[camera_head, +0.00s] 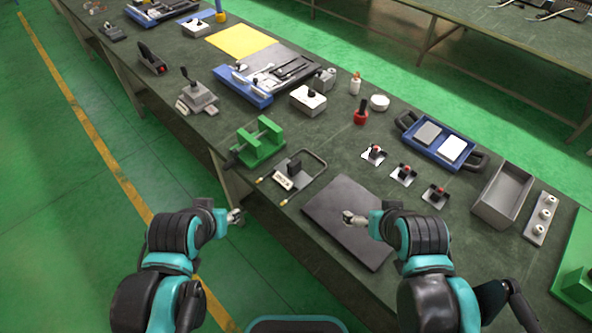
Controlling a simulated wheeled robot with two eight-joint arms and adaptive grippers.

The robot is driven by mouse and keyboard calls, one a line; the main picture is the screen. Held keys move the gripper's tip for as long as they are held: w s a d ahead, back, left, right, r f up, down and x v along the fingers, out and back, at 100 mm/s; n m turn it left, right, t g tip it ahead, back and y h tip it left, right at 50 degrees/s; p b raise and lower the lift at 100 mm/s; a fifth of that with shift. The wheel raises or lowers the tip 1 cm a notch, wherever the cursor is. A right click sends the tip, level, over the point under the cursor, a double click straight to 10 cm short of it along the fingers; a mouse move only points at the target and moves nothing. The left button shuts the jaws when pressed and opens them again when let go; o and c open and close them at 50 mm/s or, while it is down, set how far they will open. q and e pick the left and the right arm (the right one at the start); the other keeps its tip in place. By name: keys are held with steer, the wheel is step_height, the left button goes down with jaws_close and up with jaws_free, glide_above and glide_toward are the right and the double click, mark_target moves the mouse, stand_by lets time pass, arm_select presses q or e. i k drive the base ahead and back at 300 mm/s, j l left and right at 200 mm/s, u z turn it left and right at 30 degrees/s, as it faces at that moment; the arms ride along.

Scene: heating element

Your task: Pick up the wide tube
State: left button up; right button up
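A thin U-shaped metal tube (305,186) with brass-coloured ends lies on the dark workbench, around a small black-and-white holder (290,173). It is the only bent tube I can make out; whether it is the wide tube I cannot tell. My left gripper (236,216) is just off the bench's near edge, left of and nearer than the tube, apart from it. My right gripper (350,217) is over a black mat (352,235), to the right of and nearer than the tube. Both grippers look empty; their finger openings are too small to read.
A green clamp fixture (260,142) stands just behind the tube. Several small red-topped switches (404,174), a blue tray (440,142) and an open grey metal box (502,194) are to the right. The black mat is bare. Green floor lies left of the bench.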

mark_target(290, 174)
steer(key=i+j+z, duration=0.2)
steer(key=j+z, duration=0.3)
steer(key=i+j+z, duration=0.1)
steer(key=j+z, duration=0.85)
steer(key=i+l, duration=0.05)
steer(key=l, duration=0.05)
